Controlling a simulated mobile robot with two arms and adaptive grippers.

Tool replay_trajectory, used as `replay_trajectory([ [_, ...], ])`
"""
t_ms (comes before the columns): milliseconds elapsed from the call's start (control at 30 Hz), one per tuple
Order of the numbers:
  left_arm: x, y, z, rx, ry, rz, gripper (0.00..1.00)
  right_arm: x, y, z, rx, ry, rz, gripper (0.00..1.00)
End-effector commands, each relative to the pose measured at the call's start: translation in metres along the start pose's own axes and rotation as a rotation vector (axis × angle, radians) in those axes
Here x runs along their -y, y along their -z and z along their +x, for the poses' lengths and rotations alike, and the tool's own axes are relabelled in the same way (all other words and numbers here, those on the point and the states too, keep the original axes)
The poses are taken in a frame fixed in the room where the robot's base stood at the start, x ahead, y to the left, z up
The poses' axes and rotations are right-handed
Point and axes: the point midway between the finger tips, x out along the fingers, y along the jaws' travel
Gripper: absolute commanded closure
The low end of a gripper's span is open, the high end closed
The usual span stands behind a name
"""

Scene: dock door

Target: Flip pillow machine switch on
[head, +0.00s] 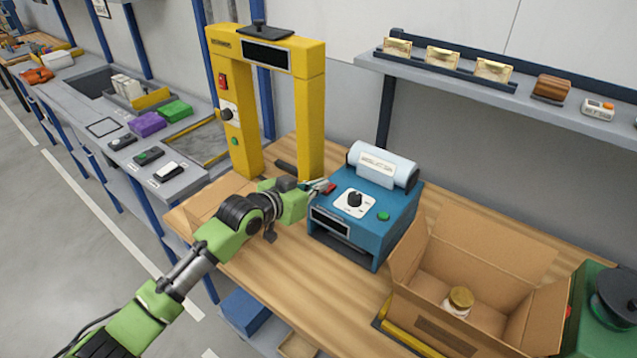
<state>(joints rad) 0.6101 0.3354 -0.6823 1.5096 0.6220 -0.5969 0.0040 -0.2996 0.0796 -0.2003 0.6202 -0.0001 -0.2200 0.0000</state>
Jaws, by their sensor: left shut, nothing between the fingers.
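The blue pillow machine (362,238) stands on the wooden bench, with a pale film roll (383,165) on its back. Its top has a black knob on a white dial (354,200) and a green button (383,216). A small red switch (330,188) is at the top's left edge. My left gripper (322,186) is shut and empty, with its fingertips right at the red switch. The fingers partly cover the switch, so I cannot tell its position or whether they touch it. My right gripper is out of view.
A yellow frame (310,110) stands behind the gripper. An open cardboard box (405,250) with a gold-lidded jar (459,299) is to the right of the machine. A green device (592,305) is at the far right. Bare wooden bench (290,275) lies in front of the arm.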

Motion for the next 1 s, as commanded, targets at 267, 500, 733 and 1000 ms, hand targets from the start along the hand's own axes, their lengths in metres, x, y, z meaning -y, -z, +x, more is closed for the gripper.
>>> replay_trajectory([
  [267, 0.0, -0.003, 0.001, -0.002, 0.0, 0.001, 1.0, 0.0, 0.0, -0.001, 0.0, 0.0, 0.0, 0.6],
  [500, 0.0, -0.012, 0.003, -0.023, 0.0, 0.0, 1.0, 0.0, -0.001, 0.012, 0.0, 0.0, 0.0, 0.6],
  [733, 0.0, -0.011, 0.002, -0.059, 0.0, 0.0, 1.0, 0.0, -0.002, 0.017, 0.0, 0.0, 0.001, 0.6],
  [1000, 0.0, -0.005, 0.0, -0.059, 0.0, 0.0, 1.0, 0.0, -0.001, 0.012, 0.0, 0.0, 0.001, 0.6],
])
